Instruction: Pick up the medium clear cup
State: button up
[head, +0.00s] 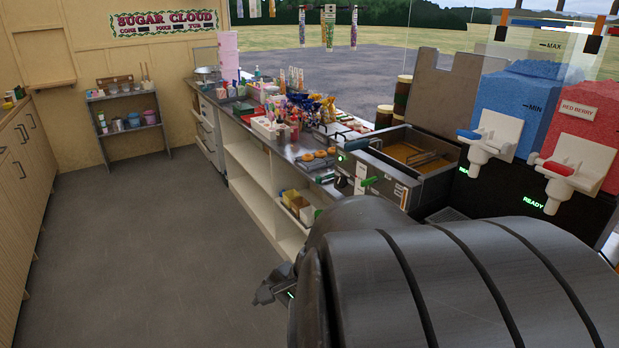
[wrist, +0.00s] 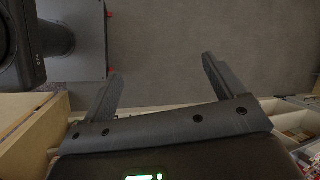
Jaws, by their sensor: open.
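I cannot make out a medium clear cup in either view. Small items crowd the counter (head: 312,165) in the head view, too small to tell apart, and my arm hides part of the lower right. My gripper (wrist: 160,72) is open in the wrist view, its two fingers wide apart with only grey floor between them. In the head view my gripper (head: 270,290) shows at the lower middle, partly behind my arm, low beside the counter's shelves.
The fryer (head: 415,155) and the blue (head: 515,105) and red (head: 580,130) slush machines stand at right. Open shelves (head: 262,190) under the counter hold small boxes (head: 297,203). A small rack (head: 130,128) stands at the back wall. The floor (head: 150,240) at left is clear.

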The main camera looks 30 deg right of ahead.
jog(key=w+d+r+m+t+h, duration=0.15)
jog(key=d+m+t, duration=0.4)
jog(key=d, duration=0.85)
jog(key=d+r+m+t+h, duration=0.1)
jog(key=d+m+t+h, duration=0.2)
jog(key=d+m, duration=0.9)
jog(key=s+d+m+h, duration=0.4)
jog(key=s+d, duration=0.4)
jog(key=d, duration=0.2)
jog(key=s+d+m+t+h, duration=0.1)
jog(key=s+d+m+h, duration=0.3)
jog(key=s+d, duration=0.5)
jog(key=s+d+r+m+h, duration=0.1)
jog(key=s+d+m+h, duration=0.4)
jog(key=s+d, duration=0.3)
jog(key=shift+s+d+m, duration=0.15)
jog(key=shift+d+m, duration=0.1)
jog(key=shift+d, duration=0.55)
jog(key=shift+s+d+m, duration=0.1)
jog(key=shift+d+m, duration=0.1)
jog(key=shift+d, duration=0.55)
jog(key=x, duration=0.7)
jog(key=shift+w, duration=0.25)
jog(key=shift+c, duration=0.5)
